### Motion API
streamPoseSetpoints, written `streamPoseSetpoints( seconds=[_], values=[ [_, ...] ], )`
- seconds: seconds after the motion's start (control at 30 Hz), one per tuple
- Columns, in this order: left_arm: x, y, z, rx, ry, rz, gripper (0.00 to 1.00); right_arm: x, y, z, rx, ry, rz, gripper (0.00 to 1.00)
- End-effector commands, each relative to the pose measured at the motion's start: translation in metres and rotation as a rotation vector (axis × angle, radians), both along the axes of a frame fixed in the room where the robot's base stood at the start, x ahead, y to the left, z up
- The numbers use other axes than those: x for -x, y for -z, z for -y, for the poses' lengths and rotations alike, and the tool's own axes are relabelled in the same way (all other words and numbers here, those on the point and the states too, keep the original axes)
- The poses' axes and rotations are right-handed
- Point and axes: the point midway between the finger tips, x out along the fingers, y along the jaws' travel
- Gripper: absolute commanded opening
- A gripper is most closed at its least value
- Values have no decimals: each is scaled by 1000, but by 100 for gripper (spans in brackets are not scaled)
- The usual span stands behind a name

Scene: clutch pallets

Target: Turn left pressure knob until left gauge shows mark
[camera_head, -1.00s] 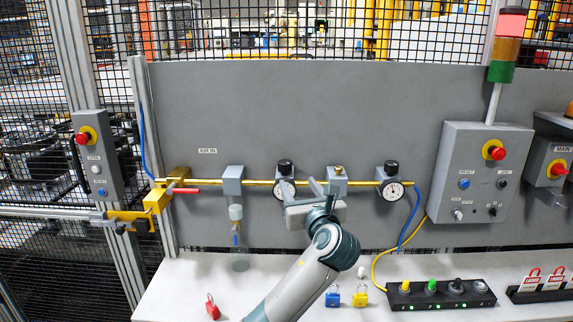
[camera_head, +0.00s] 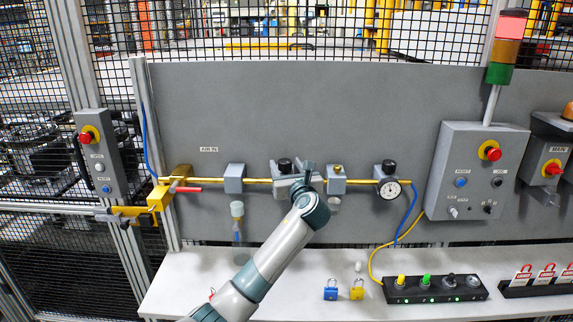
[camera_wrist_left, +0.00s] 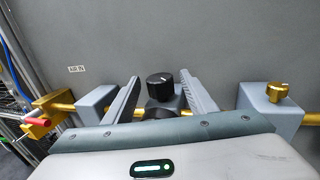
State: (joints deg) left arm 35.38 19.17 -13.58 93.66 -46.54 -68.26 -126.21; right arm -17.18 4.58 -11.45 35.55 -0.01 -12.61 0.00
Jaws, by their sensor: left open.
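The left pressure knob (camera_head: 284,163) is black and sits on top of the left regulator on the brass pipe. It also shows in the left wrist view (camera_wrist_left: 160,84), between the two fingers. My left gripper (camera_head: 293,179) is open, its fingers on either side of the knob, with visible gaps in the wrist view (camera_wrist_left: 160,76). The left gauge is hidden behind my gripper in the head view, and its dial is not visible in the wrist view. My right gripper is not in view.
The right regulator has its own black knob (camera_head: 389,165) and white gauge (camera_head: 390,190). A grey block with a brass knob (camera_head: 337,169) stands right of my gripper. Blue (camera_head: 331,290) and yellow (camera_head: 357,289) padlocks lie on the white bench (camera_head: 200,270).

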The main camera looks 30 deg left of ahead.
Motion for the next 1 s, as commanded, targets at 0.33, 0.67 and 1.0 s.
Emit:
streamPoseSetpoints(
  seconds=[0.33, 0.67, 1.0],
  values=[
    [0, 0, 0, 0, 0, 0, 25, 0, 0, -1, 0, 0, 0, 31],
    [0, 0, -1, -1, 9, 1, 10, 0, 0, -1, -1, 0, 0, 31],
    [3, -1, -4, -4, 117, 1, 10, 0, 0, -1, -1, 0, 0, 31]
  ],
)
